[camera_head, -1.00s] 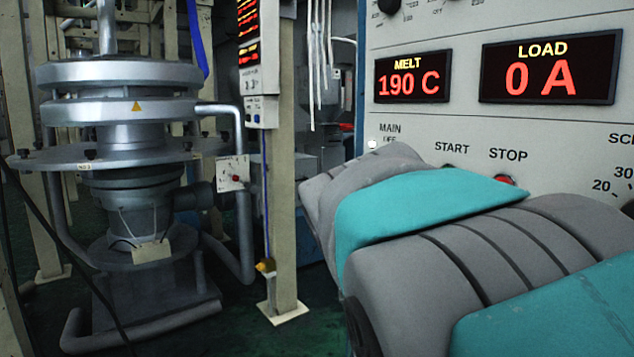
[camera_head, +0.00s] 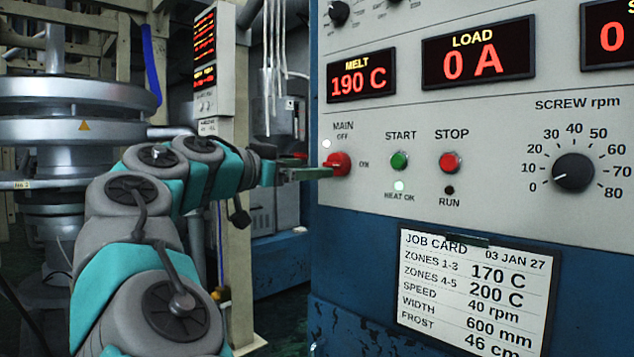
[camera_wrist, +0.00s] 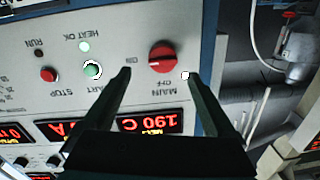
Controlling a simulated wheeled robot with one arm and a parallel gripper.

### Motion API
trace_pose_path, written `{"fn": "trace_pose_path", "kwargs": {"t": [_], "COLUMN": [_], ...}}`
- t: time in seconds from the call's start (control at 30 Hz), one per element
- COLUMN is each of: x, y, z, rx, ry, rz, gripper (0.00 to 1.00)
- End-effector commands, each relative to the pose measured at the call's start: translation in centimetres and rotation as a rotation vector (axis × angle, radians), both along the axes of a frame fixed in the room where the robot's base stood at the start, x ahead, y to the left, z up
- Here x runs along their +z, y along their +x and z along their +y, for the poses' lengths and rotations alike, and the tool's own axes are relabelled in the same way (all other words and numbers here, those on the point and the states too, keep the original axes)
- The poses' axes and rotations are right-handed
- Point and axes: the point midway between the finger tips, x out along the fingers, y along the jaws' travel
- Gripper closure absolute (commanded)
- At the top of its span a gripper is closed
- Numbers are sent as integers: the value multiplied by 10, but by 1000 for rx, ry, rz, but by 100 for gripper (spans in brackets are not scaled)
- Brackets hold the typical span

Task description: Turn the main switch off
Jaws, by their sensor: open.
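The main switch (camera_head: 340,163) is a red rotary knob on the pale control panel, under the label MAIN. OFF is printed above it and ON to its right. In the wrist view, which shows the panel upside down, the knob (camera_wrist: 162,57) has its grip bar lying towards the ON mark. My gripper (camera_wrist: 158,75) is open, its two dark fingers apart, with the knob seen between and just beyond the tips. In the head view my gripper (camera_head: 322,173) comes from the left to the knob. Contact cannot be told.
A green START button (camera_head: 399,161) and red STOP button (camera_head: 450,163) sit right of the switch. The HEAT OK lamp (camera_head: 399,186) is lit and the RUN lamp (camera_head: 450,190) is dark. LOAD display (camera_head: 478,55) reads 0 A. A job card (camera_head: 475,290) hangs below.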

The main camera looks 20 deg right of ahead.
Motion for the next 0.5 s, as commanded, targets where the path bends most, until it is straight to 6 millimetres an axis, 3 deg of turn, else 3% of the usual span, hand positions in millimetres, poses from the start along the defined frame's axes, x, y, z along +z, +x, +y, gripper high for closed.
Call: {"fn": "trace_pose_path", "kwargs": {"t": [0.23,0.5], "x": [-1,-3], "y": [9,22], "z": [-6,-41], "rx": [-3,-6], "ry": [-11,-9], "rz": [-23,-19], "gripper": [9,9]}}
